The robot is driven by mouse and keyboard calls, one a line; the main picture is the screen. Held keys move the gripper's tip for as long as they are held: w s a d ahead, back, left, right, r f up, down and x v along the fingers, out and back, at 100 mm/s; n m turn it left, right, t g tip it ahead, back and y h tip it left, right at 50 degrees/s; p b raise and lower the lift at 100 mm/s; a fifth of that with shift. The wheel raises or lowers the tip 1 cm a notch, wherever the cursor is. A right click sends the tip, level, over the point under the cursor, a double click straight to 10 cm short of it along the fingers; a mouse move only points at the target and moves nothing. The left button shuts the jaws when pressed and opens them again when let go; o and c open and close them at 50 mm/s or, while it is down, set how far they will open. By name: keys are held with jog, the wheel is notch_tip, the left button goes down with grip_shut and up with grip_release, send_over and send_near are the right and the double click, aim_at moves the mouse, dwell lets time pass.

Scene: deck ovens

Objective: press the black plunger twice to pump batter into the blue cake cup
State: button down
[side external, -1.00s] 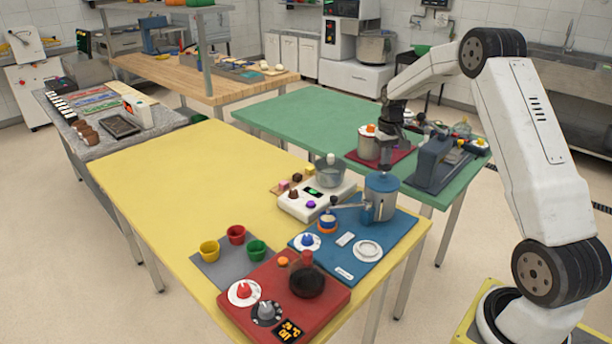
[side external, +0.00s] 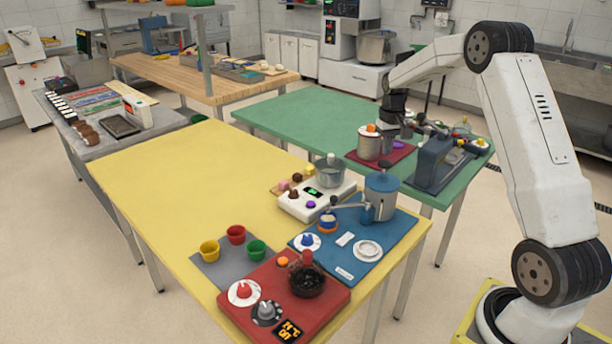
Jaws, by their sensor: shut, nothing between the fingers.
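The batter dispenser (side external: 380,205) is a blue-grey tank on the blue mat, with a spout arm reaching left. A small black plunger knob (side external: 382,168) stands on top of its lid. My gripper (side external: 391,124) is above and behind the dispenser in the picture, apart from the plunger. It is shut and empty. Its fingertips are small and blend into the dark items behind.
The blue mat (side external: 385,230) also holds a blue knob and a white ring. A white scale box (side external: 300,203) with a steel pot stands left of the dispenser. A red panel (side external: 335,297) with a dark bowl is in front. Much of the yellow table (side external: 180,190) is clear.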

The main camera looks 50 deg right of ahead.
jog(key=shift+r, duration=0.15)
dwell(0.3)
notch_tip(320, 180, up, 6)
jog(key=shift+f, duration=0.1)
dwell(0.6)
jog(key=shift+a, duration=0.15)
jog(key=s+a+f+n+t, duration=0.1)
jog(key=s+a+f+n, duration=0.2)
jog(key=a, duration=0.9)
jog(key=s+a+f+n+t, duration=0.1)
jog(key=s+a+f, duration=0.3)
jog(key=a, duration=0.9)
jog(key=s+a+f+n, duration=0.1)
jog(key=s+a+n, duration=0.1)
jog(key=s+a, duration=0.3)
jog(key=s, duration=0.3)
jog(key=shift+s+a+f+t, duration=0.2)
jog(key=shift+s+f+t, duration=0.1)
jog(key=shift+s+f, duration=0.05)
